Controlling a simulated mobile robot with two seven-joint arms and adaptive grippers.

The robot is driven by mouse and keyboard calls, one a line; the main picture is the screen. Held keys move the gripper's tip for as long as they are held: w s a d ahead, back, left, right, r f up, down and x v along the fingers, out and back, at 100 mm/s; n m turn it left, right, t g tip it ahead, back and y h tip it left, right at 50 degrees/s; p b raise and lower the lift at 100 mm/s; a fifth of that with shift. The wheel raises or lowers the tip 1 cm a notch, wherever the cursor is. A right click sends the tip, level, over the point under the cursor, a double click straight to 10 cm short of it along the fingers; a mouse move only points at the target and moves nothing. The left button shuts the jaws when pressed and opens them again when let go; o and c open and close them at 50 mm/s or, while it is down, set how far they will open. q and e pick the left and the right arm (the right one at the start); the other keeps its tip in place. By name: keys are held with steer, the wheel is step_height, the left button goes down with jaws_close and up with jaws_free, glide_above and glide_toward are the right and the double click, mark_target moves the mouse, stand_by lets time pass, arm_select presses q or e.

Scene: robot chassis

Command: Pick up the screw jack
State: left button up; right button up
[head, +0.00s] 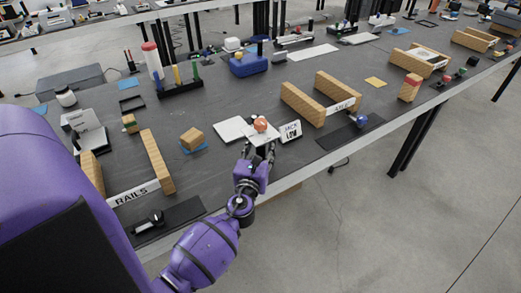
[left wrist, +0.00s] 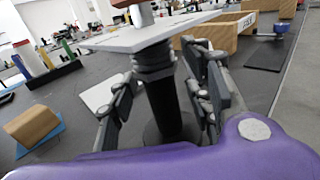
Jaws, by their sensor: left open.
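The screw jack (left wrist: 160,92) stands upright in the left wrist view. It has a dark ribbed post, a round black base and a flat grey top plate, with a reddish object on a light stem above the plate. In the head view its plate and the reddish-orange top (head: 261,124) show near the table's front edge, while its post is mostly hidden by my gripper. My left gripper (head: 259,153) is open, with one finger on each side of the post in the left wrist view (left wrist: 164,95). Whether either finger touches it is unclear. My right gripper is not in view.
A "JACK LOW" sign (head: 290,131) stands just right of the jack, with a white plate (head: 232,130) left of it. Wooden rails (head: 303,104) are further right. A wooden block (head: 192,138) on a blue mat is left. Dark tabletop (head: 225,95) is clear behind.

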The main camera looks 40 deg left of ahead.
arm_select(q)
jaws_close()
stand_by(0.3)
steer(key=shift+r, duration=0.15)
